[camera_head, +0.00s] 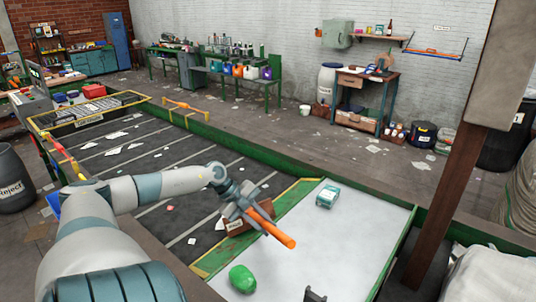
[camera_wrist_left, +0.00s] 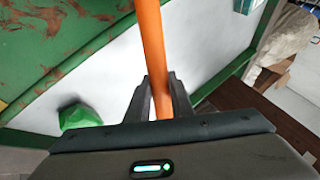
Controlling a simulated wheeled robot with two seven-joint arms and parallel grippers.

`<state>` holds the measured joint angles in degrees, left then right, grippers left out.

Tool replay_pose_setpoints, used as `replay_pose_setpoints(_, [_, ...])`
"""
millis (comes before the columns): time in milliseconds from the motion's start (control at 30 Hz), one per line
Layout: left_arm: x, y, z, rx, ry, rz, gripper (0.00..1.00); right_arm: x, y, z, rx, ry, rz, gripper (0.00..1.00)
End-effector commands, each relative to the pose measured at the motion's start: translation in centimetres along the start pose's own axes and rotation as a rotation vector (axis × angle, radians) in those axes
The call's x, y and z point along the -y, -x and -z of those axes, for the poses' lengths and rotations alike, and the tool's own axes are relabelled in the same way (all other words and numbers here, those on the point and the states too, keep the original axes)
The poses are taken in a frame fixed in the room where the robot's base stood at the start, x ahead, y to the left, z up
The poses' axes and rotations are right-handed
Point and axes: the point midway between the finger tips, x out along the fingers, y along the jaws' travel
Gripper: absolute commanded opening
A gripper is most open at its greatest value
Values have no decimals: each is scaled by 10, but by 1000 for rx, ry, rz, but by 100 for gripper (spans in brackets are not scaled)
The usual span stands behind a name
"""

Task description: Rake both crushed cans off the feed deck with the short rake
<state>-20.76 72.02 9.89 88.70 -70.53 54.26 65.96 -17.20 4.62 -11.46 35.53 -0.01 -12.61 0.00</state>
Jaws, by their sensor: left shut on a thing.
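My left gripper (camera_head: 258,216) is shut on the orange handle of the short rake (camera_head: 284,238), above the near left edge of the pale feed deck (camera_head: 310,245). In the left wrist view the orange handle (camera_wrist_left: 152,45) runs up between the fingers (camera_wrist_left: 160,100); I cannot make out the rake's head. A crumpled green can (camera_head: 242,279) lies at the deck's near left; it also shows in the left wrist view (camera_wrist_left: 78,117). A teal and white crushed item (camera_head: 327,195), apparently the other can, lies at the deck's far end. A dark tip (camera_head: 315,296), apparently my right gripper, shows at the bottom edge.
The dark belt (camera_head: 150,160) with scattered scraps lies left of the deck. Green rails (camera_head: 395,245) edge the deck, and a brown post (camera_head: 450,190) stands at right. The deck's middle is clear.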

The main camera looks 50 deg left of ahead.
Motion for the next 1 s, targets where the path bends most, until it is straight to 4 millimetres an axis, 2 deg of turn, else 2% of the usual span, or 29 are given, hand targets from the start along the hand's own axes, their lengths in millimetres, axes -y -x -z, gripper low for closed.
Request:
replay_pose_setpoints(500, [-5, 8, -23, 2, -1, 3, 0, 0, -4, 0, 0, 0, 0, 0])
replay_pose_setpoints(1000, [-6, 9, -25, 1, -3, 4, 0, 0, -4, 0, 0, 0, 0, 0])
